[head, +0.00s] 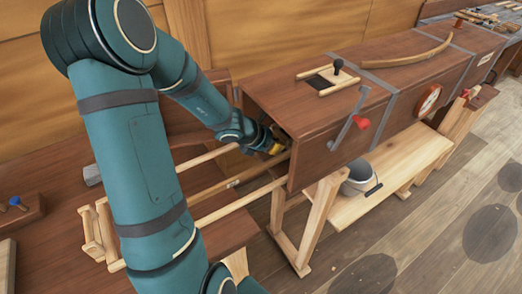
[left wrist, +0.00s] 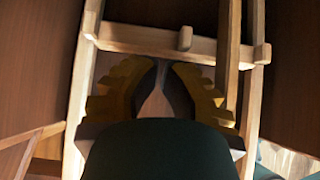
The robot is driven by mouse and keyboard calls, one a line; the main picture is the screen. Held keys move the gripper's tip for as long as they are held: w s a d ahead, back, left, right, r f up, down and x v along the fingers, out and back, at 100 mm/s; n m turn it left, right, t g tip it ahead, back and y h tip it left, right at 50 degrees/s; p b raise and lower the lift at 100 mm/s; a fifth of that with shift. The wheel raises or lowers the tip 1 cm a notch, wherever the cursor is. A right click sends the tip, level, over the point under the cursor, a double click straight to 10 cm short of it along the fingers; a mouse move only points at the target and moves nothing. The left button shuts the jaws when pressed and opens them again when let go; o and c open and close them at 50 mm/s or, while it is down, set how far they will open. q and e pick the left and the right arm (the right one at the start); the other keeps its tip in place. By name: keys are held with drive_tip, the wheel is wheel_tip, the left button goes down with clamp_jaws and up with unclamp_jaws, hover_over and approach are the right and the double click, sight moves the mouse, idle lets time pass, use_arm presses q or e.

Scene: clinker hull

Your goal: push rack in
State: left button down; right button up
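The rack is a pale wooden frame of long rails (head: 240,203) with an upright end piece (head: 98,232). Much of it sticks out to the left of the brown wooden box (head: 305,115), and its far part goes in at the box's open end. My left gripper (head: 275,146) is at that mouth. In the left wrist view, my left gripper (left wrist: 165,65) has its fingertips almost together, with no held thing visible. They are close to a crossbar (left wrist: 150,38) of the rack; contact is unclear. My arm hides part of the rack. My right gripper is not in view.
On the box lie a small wooden frame with a black knob (head: 337,66) and a curved strip (head: 405,56). A red-handled lever (head: 352,125) is on its front. Trestles (head: 310,220) and a low shelf with a grey pot (head: 358,178) are below. Floor is clear at right.

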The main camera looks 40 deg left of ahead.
use_arm(q)
drive_tip(key=s+a, duration=0.3)
drive_tip(key=s, duration=0.9)
drive_tip(key=shift+a+r, duration=0.2)
drive_tip(key=shift+a, duration=0.05)
